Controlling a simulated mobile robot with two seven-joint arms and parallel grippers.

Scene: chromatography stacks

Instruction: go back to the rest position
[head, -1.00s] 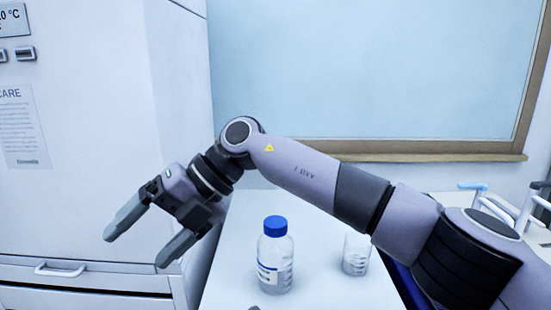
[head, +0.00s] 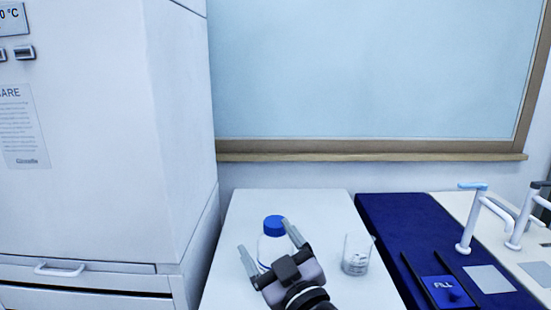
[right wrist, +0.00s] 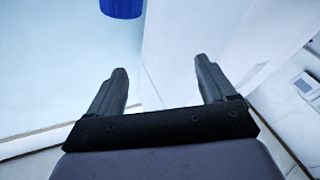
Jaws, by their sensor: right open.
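My right gripper (head: 264,235) is in the lower middle of the head view, over the white bench. Its jaws are open and nothing shows between them in the right wrist view (right wrist: 160,72). The gripper partly covers a clear bottle (head: 270,252) with a blue cap (head: 274,225). Part of a blue cap (right wrist: 122,7) also shows at the top of the right wrist view. I cannot tell whether a finger touches the bottle. My left gripper is not in view.
A glass beaker (head: 356,256) stands right of the gripper on the white bench (head: 310,205). A blue mat (head: 395,220) with a FILL pad (head: 447,292) and white taps (head: 470,225) lie further right. A large white cabinet (head: 110,160) stands at left.

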